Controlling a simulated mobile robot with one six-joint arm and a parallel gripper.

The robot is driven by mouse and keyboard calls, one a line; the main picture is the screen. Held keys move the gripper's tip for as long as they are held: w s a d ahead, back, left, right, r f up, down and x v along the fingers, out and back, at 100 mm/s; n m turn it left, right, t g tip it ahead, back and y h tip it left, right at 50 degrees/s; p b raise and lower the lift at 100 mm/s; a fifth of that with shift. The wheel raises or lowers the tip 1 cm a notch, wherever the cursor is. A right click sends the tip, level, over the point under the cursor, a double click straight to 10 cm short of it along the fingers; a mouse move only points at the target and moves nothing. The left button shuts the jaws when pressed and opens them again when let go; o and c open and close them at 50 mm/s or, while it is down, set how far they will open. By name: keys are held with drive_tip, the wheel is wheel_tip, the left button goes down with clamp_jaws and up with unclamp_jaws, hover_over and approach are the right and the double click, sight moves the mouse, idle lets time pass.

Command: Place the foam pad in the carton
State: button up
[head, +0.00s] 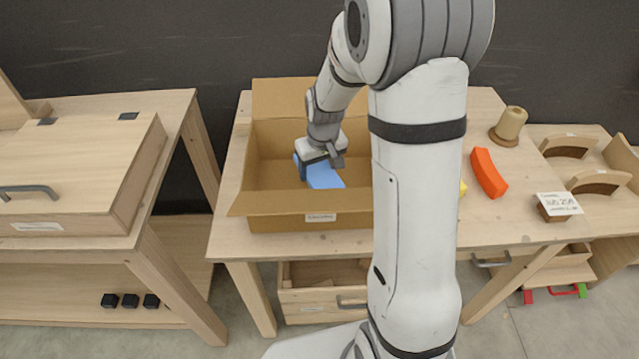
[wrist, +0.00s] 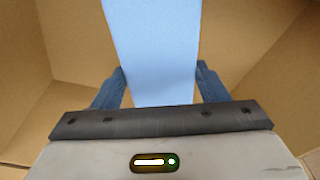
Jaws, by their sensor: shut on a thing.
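The foam pad (head: 323,176) is a light blue block. My gripper (head: 322,160) is shut on it, with one finger on each side. In the wrist view the pad (wrist: 152,50) stretches away from between the two dark fingers of my gripper (wrist: 160,88). The carton (head: 262,170) is an open brown cardboard box on the table, with its flaps folded out. My gripper and the pad are inside the carton's opening, and cardboard walls surround them in the wrist view. I cannot tell whether the pad touches the carton floor. My arm hides the carton's right part.
The wooden table (head: 228,190) also bears an orange curved piece (head: 488,173), a tan spool-like form (head: 508,125) and a label card (head: 558,204) on the right. A wooden chest (head: 75,180) stands on the left bench. A drawer (head: 322,300) is below the table.

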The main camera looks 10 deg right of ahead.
sight(322, 176)
drive_tip(key=shift+s+f, duration=0.1)
drive_tip(key=shift+f, duration=2.45)
drive_tip(key=shift+f, duration=0.15)
drive_tip(key=o, duration=0.9)
drive_tip(key=shift+o, duration=0.2)
drive_tip(key=r, duration=0.4)
drive_tip(key=s+r, duration=0.1)
drive_tip(key=r, duration=0.7)
drive_tip(key=shift+s+d+r, duration=0.1)
drive_tip(key=shift+s+d, duration=0.05)
drive_tip(key=shift+s, duration=0.2)
